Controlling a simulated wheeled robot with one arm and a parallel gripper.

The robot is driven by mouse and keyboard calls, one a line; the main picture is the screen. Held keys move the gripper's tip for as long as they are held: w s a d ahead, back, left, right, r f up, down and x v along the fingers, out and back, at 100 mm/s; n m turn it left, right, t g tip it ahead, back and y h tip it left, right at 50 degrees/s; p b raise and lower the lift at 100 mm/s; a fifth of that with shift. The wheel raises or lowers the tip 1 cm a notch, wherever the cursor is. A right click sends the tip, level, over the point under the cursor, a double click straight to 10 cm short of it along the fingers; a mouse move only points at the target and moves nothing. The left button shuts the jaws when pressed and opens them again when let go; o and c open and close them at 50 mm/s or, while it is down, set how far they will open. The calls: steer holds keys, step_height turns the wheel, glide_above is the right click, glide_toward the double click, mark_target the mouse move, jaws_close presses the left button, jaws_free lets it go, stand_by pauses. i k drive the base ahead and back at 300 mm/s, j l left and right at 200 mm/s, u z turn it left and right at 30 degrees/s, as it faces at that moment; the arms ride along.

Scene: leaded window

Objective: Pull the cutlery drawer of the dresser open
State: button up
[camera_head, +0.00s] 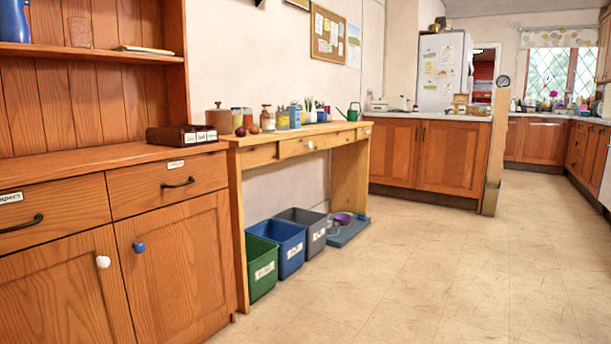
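The wooden dresser (70,170) stands at the left, cut off by the picture's edge. Two of its drawers show, both shut. The right drawer (150,197) has a dark bar handle (178,183) and a small white label (175,164) above it. The left drawer (75,205) has a like handle (22,224) and a label (11,198), and is partly out of frame. I cannot read either label surely, so I cannot tell which is the cutlery drawer. My gripper is not in view.
Below the drawers are cupboard doors with a white knob (103,262) and a blue knob (139,247). A dark box (182,136) sits on the dresser top. Green (262,268), blue (278,246) and grey (302,231) bins stand under the side table (290,138). The floor (420,270) at right is clear.

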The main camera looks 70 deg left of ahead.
mark_target(143, 187)
steer(key=u, duration=2.35)
